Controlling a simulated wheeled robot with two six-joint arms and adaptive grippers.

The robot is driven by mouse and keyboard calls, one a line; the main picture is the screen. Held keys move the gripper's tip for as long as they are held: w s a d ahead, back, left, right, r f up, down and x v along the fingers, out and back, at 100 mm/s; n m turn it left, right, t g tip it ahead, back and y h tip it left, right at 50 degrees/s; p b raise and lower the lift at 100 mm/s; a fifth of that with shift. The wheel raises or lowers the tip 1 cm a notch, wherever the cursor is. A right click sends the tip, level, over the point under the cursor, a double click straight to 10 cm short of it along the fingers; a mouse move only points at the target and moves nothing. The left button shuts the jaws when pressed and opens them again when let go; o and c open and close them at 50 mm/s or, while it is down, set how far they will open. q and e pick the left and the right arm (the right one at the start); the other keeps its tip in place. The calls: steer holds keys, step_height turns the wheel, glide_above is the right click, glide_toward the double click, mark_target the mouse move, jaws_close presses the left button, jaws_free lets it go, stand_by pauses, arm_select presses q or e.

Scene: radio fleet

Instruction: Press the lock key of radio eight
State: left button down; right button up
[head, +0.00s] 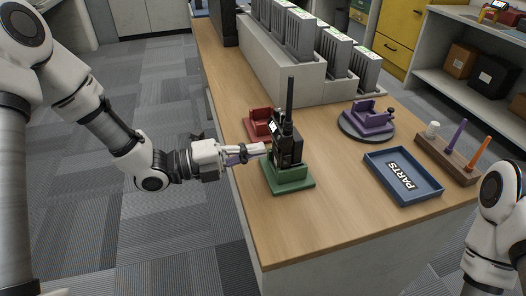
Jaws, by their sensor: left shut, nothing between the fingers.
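A black handheld radio (288,148) with a tall antenna stands upright in a green cradle (289,184) near the left edge of the wooden table. A small pale label or screen shows on its upper part; I cannot read a number, and its keys are too small to tell apart. My left gripper (262,148) is shut and empty, its fingertips at the radio's left side. I cannot tell whether they touch it. My right gripper is out of view; only part of that arm shows at the right edge.
A red cradle (260,125) is behind the radio. A purple cradle (371,117) sits on a dark round base. A blue PARTS tray (436,190) and a wooden pen rack (440,157) are at right. Grey racks (259,52) stand behind. The table's front (320,230) is clear.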

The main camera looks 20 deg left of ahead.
arm_select(q)
steer(key=shift+x, duration=1.05)
